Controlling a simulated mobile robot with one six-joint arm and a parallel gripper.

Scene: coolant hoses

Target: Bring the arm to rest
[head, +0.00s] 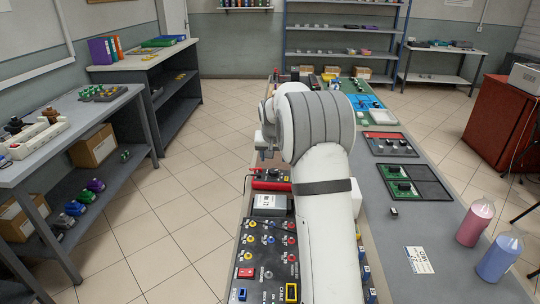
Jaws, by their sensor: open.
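My arm (325,215) fills the middle of the head view, a thick white link with a dark band and a grey ribbed joint (318,125). It reaches forward over the long workbench (425,200). Behind the joint, at its left, a smaller white wrist part shows. My gripper (267,155) shows small below it, over the left side of the bench, mostly hidden by the arm. It is open, and I see nothing held in it.
A control panel (262,258) with coloured sockets lies left of my arm. To the right are a black-framed tray (425,183), a red-edged tray (390,144), a white card (419,260), a pink bottle (475,223) and a blue bottle (498,259). The left floor (190,200) is clear.

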